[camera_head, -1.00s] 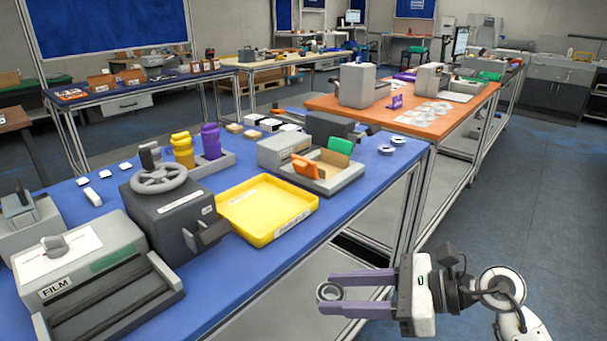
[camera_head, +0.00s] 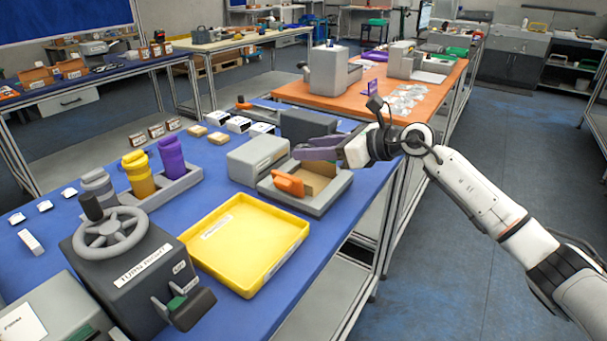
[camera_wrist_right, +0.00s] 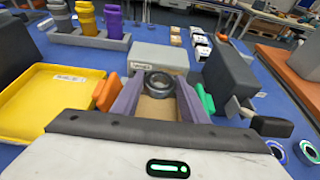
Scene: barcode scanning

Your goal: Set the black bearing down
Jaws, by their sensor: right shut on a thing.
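My right gripper (camera_head: 312,150) is over the grey fixture (camera_head: 330,198) on the blue table. In the right wrist view its two purple fingers (camera_wrist_right: 163,90) are shut on the dark grey, ring-shaped bearing (camera_wrist_right: 166,82). The bearing is between the fingertips, above the brown floor (camera_wrist_right: 158,110) of the fixture. I cannot tell whether it touches that floor. An orange block (camera_head: 288,184) and a green block (camera_wrist_right: 206,101) flank the fingers. In the head view the bearing is hidden by the gripper. My left gripper is not in view.
A yellow tray (camera_head: 228,278) lies left of the fixture, with a grey box (camera_head: 258,158) behind it. A press with a handwheel (camera_head: 112,232) stands at front left. Two rings (camera_wrist_right: 276,151) (camera_wrist_right: 307,152) lie on the table to the right in the wrist view.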

